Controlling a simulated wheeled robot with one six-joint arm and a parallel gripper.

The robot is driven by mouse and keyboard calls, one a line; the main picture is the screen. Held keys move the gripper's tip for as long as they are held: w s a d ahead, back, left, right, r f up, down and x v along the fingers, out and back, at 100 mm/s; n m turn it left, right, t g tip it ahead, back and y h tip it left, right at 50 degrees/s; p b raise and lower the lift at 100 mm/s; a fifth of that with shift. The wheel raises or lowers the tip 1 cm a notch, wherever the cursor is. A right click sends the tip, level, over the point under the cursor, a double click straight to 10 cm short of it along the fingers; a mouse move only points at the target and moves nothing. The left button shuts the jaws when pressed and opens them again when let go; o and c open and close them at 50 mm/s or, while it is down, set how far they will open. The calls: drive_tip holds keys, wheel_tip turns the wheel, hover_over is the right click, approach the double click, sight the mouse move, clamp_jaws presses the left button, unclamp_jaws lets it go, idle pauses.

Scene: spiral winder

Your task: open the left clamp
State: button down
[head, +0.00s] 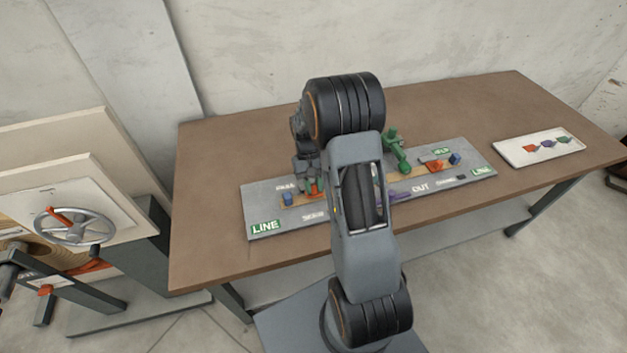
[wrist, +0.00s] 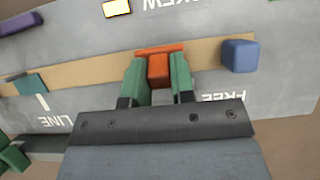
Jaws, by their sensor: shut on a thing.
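The left clamp is an orange part at the left end of the grey board; it shows in the head view (head: 311,189), partly hidden by my arm, and in the wrist view (wrist: 158,68). It has a wide bar and a narrower block standing over a tan strip. My gripper (wrist: 158,80) has green fingers, one on each side of the narrow block, and is shut on it. In the head view my gripper (head: 310,182) is low over the board's left part. Whether the clamp is open or closed cannot be told.
The grey board (head: 262,206) lies on a brown table (head: 215,180). A blue block (head: 287,199) sits left of the clamp. A green upright part (head: 396,150) and another orange part (head: 436,165) are to the right. A white tray (head: 515,151) lies far right.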

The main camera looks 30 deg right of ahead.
drive_tip(key=g+p, duration=0.1)
drive_tip(key=w+g, duration=0.1)
drive_tip(key=g, duration=0.1)
drive_tip(key=shift+w+d+r+y+p, duration=0.15)
drive_tip(key=shift+w+y+p, duration=0.15)
drive_tip(key=shift+y+p, duration=0.1)
drive_tip(key=shift+w+d+g+y+b, duration=0.15)
drive_tip(key=shift+w+g, duration=0.15)
drive_tip(key=shift+g, duration=0.6)
drive_tip(key=shift+w+g+y+b, duration=0.15)
drive_tip(key=shift+w+g, duration=0.15)
drive_tip(key=shift+g, duration=0.6)
drive_tip(key=c, duration=1)
unclamp_jaws()
drive_tip(key=shift+o, duration=0.2)
